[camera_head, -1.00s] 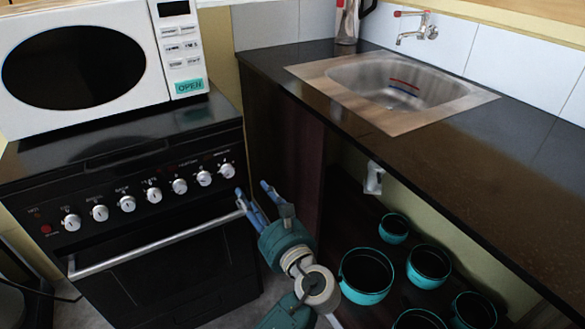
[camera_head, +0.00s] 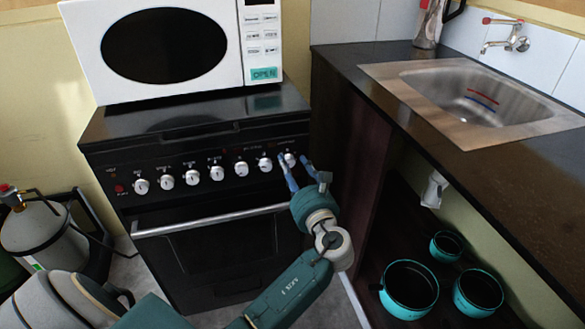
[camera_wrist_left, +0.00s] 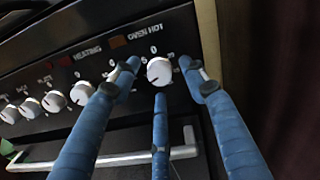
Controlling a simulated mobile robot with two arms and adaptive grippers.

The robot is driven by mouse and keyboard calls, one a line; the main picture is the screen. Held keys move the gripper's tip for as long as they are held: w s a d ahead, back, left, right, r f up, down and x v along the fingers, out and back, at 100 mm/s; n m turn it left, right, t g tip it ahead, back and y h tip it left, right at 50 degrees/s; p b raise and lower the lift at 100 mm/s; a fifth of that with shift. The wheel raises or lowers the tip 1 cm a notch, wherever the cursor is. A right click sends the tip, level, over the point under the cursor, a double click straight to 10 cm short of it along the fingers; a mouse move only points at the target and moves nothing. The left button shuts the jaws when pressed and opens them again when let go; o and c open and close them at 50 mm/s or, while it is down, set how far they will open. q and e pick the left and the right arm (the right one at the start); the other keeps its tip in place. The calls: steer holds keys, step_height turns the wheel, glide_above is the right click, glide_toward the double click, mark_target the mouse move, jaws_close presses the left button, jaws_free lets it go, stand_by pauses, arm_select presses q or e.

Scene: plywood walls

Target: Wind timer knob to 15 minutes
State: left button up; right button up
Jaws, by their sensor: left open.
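The rightmost white knob (camera_head: 290,159) is on the black front panel of the oven (camera_head: 205,235). In the left wrist view this knob (camera_wrist_left: 160,71) has a dark pointer mark and printed numbers around it, too small to read surely. My left gripper (camera_head: 294,164) is at this knob, with its blue fingers spread open. In the left wrist view the fingertips (camera_wrist_left: 159,78) stand left of, right of and below the knob. A gap shows around the knob, but I cannot tell how far the tips are from the panel.
Several other white knobs (camera_head: 216,173) line the panel to the left. The oven handle (camera_head: 210,220) runs below. A white microwave (camera_head: 85,50) stands on top. A counter with a sink (camera_head: 545,118) is at right, above teal pots (camera_head: 410,312). A gas cylinder (camera_head: 35,228) stands at left.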

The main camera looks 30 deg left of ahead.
arm_select(q)
steer(key=shift+w+a, duration=0.2)
steer(key=shift+a, duration=0.05)
jaws_close()
steer(key=shift+f, duration=0.1)
stand_by(2.0)
jaws_free()
steer(key=shift+s+d, duration=0.1)
steer(key=shift+d, duration=0.05)
steer(key=v, duration=1.1)
steer(key=shift+s+d, duration=0.3)
